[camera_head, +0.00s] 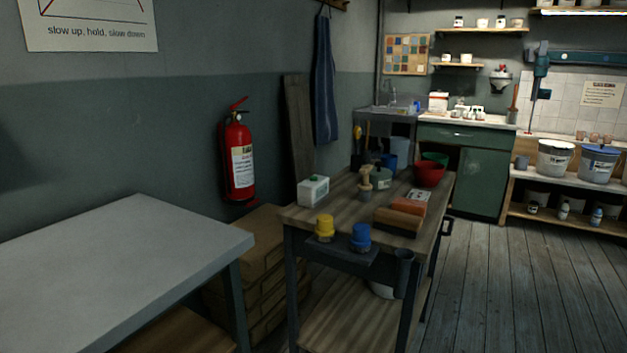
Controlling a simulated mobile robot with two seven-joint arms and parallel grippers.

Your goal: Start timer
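A small white box with a green top (313,190) stands on the near left part of the wooden worktable (345,199). It may be the timer, but it is too small and dark to tell, and I see no readable display. Neither of my grippers is in view.
The worktable also holds a red bowl (429,174), an orange-brown block (407,208) and a wooden-handled tool. Yellow (325,227) and blue (361,237) pots sit on its front ledge. A grey table (120,265) is at left. The plank floor (500,290) at right is clear.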

